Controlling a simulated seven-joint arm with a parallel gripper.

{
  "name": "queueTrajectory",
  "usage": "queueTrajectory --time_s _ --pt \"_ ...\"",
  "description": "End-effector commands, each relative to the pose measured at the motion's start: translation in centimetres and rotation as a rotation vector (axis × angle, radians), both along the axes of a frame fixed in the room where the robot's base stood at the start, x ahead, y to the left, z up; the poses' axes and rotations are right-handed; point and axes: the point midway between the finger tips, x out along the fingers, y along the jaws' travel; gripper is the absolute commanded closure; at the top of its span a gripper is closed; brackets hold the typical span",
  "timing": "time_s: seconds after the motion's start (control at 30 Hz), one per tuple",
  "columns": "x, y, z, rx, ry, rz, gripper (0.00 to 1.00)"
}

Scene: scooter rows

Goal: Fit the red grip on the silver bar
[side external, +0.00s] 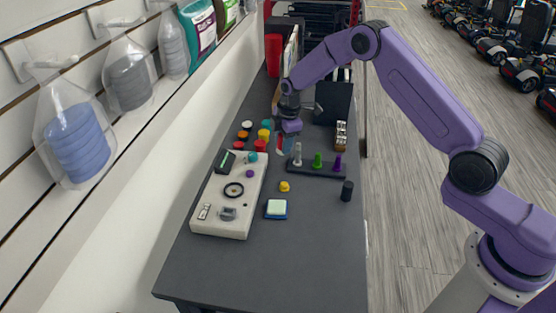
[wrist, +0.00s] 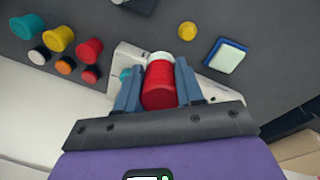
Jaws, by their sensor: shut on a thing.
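My gripper (wrist: 158,78) is shut on the red grip (wrist: 160,88), a short ribbed red cylinder. A pale round piece shows at the grip's far end in the wrist view; I cannot tell whether it is part of the grip. In the side external view my gripper (side external: 283,143) is above the table, and the red grip (side external: 279,144) shows small and partly hidden by a finger. The silver bar (side external: 297,154) stands upright on a dark rack (side external: 318,170), just right of the grip in that view. They look apart there, but the depth between them is unclear.
Green (side external: 318,161) and purple (side external: 337,163) pegs stand beside the bar. A white panel (side external: 227,192) lies left. Several coloured cups and knobs stand behind it, including a yellow cup (wrist: 58,39). A yellow knob (side external: 284,187) and pale block (side external: 276,207) lie in front. The near table is clear.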

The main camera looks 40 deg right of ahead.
Motion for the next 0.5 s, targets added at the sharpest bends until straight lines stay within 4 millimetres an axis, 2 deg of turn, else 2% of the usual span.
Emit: queueTrajectory --time_s 0.03,0.23,0.33,0.5 --pt "0.8 -1.5 0.6 -0.005 0.014 -0.008 0.93" --pt "2.1 -5.9 2.8 -0.02 0.077 -0.023 0.93" --pt "2.4 -7.3 3.5 -0.025 0.095 -0.029 0.93" --pt "2.4 -8.3 3.9 -0.028 0.113 -0.033 0.93"
